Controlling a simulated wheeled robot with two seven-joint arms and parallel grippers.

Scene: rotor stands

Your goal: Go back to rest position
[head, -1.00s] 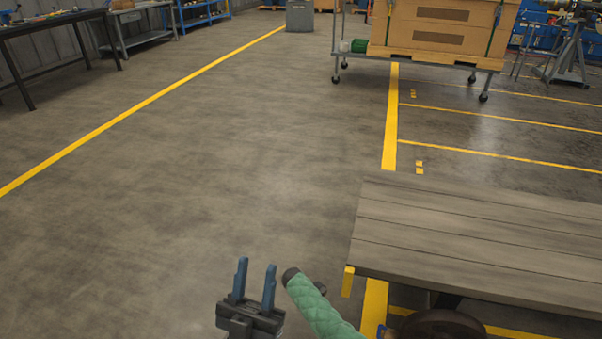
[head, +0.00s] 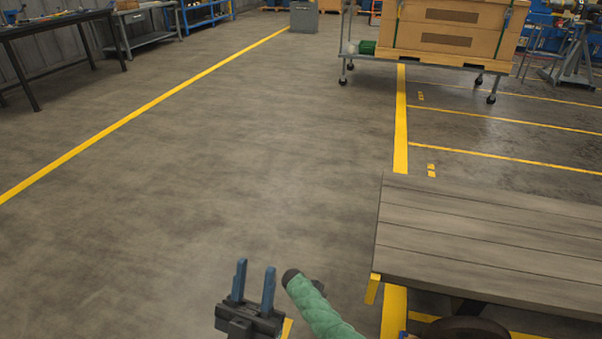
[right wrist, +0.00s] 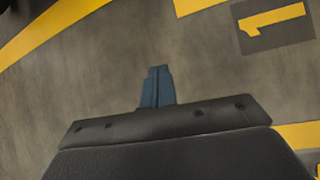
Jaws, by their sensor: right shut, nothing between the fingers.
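My left gripper (head: 253,287) shows at the bottom of the head view. Its two blue fingers stand apart with nothing between them. A green padded, rod-like thing with a dark round end (head: 318,308) is just right of it; I cannot tell what it is. My right gripper (right wrist: 157,88) shows in the right wrist view. Its blue fingers are together, with nothing held, above bare floor. I cannot make it out in the head view.
A grey wooden-topped table (head: 490,240) stands at the lower right. A wheeled cart (head: 425,62) carries large boxes at the back right. Workbenches (head: 60,22) line the back left. The floor (head: 220,160) in the middle is clear, with yellow lines.

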